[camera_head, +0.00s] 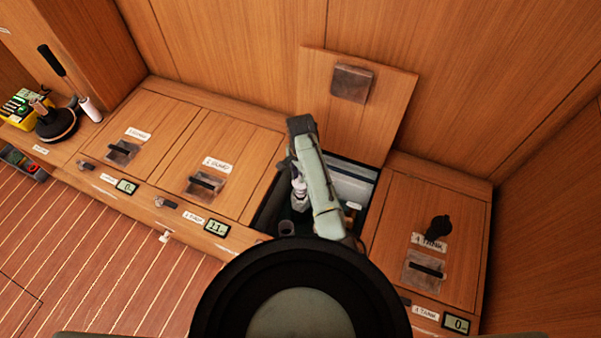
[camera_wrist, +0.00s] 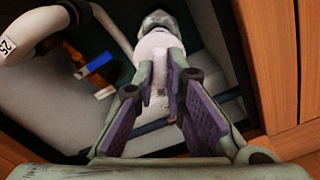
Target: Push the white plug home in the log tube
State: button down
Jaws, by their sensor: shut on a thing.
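My gripper (camera_wrist: 167,68) reaches down into the open locker, its purple-padded fingers drawn together at the tips. In the wrist view they close on a white rounded piece, the white plug (camera_wrist: 153,45), just ahead of the palm. A grey metallic rounded part (camera_wrist: 158,19) adjoins its far end; I cannot tell whether it is the log tube, nor how deep the plug sits. In the head view my arm covers much of the opening, and the fingertips and plug are not clear there.
The locker's lid (camera_head: 391,115) stands open against the back wall. A curved white hose (camera_wrist: 38,35) marked 25 and an orange-and-blue fitting (camera_wrist: 100,68) lie inside, left of my fingers. A grey cup-like part (camera_head: 286,228) sits near the locker's front. Closed lids (camera_head: 211,165) flank it.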

jog(key=shift+f+b, duration=2.4)
jog(key=shift+f, duration=2.2)
jog(key=c, duration=1.6)
grip_release()
jog(key=shift+o, duration=0.3)
jog(key=o, duration=0.4)
jog(key=shift+c, duration=0.2)
notch_tip(320, 180, up, 7)
jog(key=p, duration=0.7)
